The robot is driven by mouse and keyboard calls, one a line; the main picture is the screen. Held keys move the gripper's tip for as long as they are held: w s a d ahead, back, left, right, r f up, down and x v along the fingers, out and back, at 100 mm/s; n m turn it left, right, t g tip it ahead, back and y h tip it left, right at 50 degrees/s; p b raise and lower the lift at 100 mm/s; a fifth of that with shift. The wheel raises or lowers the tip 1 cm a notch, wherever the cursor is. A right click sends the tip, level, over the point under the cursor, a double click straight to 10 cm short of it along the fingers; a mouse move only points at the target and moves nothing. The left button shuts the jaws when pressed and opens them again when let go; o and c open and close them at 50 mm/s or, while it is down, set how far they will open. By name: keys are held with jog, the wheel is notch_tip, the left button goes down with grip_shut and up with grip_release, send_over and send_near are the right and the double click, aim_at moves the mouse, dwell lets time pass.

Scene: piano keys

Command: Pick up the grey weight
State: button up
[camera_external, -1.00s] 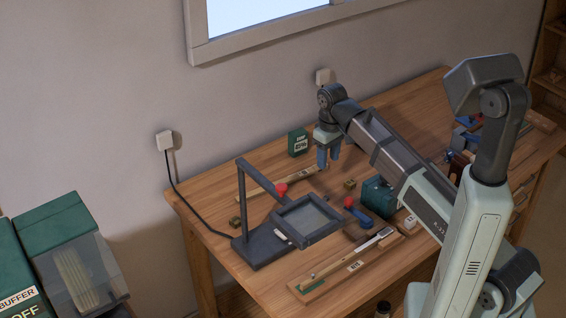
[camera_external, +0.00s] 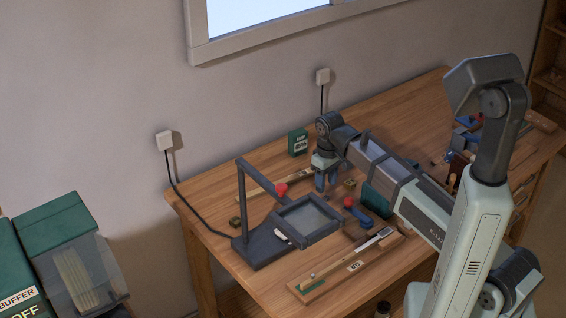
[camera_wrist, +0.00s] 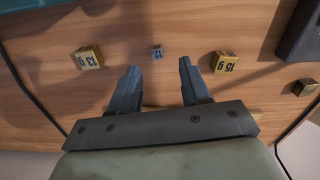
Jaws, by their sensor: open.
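The grey weight (camera_wrist: 157,51) is a small cube with a dark number on it, lying on the wooden bench top in the wrist view. It lies just beyond my fingertips, roughly centred across the gap between them. My gripper (camera_wrist: 158,65) is open and empty, its two dark fingers apart. In the external view my gripper (camera_external: 326,181) points down, low over the bench; I cannot make out the grey weight there. Brass weights stand on both sides of the grey one in the wrist view: one at left (camera_wrist: 88,58), one at right (camera_wrist: 224,62).
Another brass block (camera_wrist: 304,88) lies at far right. In the external view, the framed magnifier stand (camera_external: 310,219) is in front of my gripper. A green box (camera_external: 297,142) stands behind, and a dark green case (camera_external: 377,198) to the right. A wooden ruler strip (camera_external: 262,190) lies nearby.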

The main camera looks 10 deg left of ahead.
aim_at(326, 197)
jog(key=shift+w+d+f, duration=0.1)
jog(key=shift+d+f, duration=0.05)
jog(key=shift+f, duration=2.4)
grip_shut()
